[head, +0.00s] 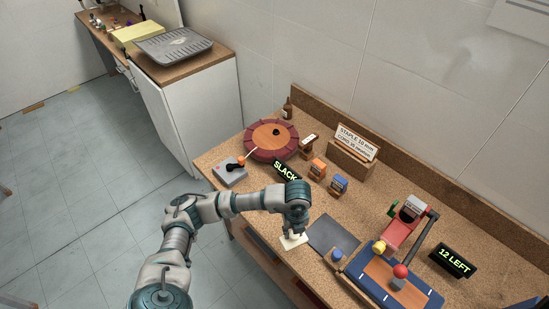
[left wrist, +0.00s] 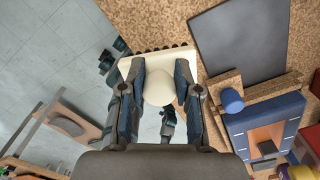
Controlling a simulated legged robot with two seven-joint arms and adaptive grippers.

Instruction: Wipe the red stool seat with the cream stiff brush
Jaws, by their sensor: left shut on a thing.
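The cream stiff brush (head: 293,242) is in my left gripper (head: 293,231), over the front edge of the workbench. In the left wrist view the fingers (left wrist: 160,90) close on its round cream knob (left wrist: 158,84). Its flat cream block (left wrist: 184,58) shows beyond them, with dark bristles along the far edge. I cannot tell whether the brush touches the bench. The round seat with a dark red rim (head: 259,153) and orange-brown middle lies at the back left of the bench, apart from the brush. My right gripper is not in view.
A dark grey mat (head: 333,233) lies right of the brush. A blue-framed board (head: 357,282) and a red device (head: 401,228) stand further right. A grey switch box (head: 230,173), SLACK sign (head: 285,171) and small orange (head: 318,168) and blue (head: 338,185) containers stand near the seat.

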